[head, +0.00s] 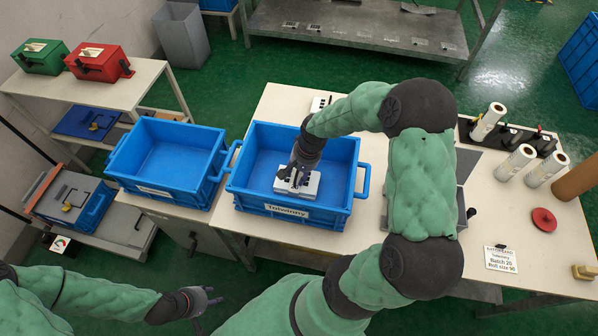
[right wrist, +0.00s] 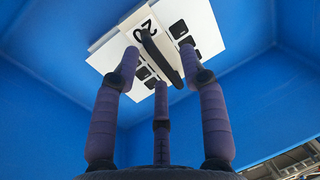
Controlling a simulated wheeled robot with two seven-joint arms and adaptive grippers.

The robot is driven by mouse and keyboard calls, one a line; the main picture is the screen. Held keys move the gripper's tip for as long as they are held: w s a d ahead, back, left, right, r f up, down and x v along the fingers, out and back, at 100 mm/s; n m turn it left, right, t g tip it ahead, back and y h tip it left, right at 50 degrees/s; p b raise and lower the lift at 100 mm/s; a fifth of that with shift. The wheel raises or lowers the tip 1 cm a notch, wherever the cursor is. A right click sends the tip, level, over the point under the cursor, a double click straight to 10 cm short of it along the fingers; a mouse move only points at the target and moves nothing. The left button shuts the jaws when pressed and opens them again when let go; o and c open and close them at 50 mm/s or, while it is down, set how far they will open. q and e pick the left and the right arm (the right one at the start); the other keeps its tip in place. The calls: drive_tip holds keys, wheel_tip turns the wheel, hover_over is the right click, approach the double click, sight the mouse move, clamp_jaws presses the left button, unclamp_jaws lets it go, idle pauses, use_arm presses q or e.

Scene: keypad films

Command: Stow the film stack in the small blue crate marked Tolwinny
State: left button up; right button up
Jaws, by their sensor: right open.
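The small blue crate (head: 292,211) with the label "Tolwinny" on its front stands on the table in the head view. The film stack (head: 312,184) lies inside it, white with black key patches. In the right wrist view the stack (right wrist: 207,45) shows a "20" and a black band or handle across its middle; blue crate walls (right wrist: 45,95) surround it. My right gripper (head: 293,180) reaches down into the crate, open, its fingertips (right wrist: 158,62) close to the stack; I cannot tell if they touch. My left gripper (head: 208,300) is open and empty at lower left, away from the table.
Another blue crate (head: 170,185) stands close to the left. A grey open case (head: 466,180) is partly hidden behind my right arm. A white item (head: 320,104) sits behind the crate.

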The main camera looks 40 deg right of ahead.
wheel_tip(320, 180, up, 12)
drive_tip(key=s+d, duration=0.1)
drive_tip(key=shift+s+d+f, duration=0.15)
drive_tip(key=shift+s+d, duration=0.1)
drive_tip(key=shift+s, duration=0.15)
wheel_tip(320, 180, up, 9)
drive_tip(key=p, duration=0.7)
idle(0.4)
idle(0.4)
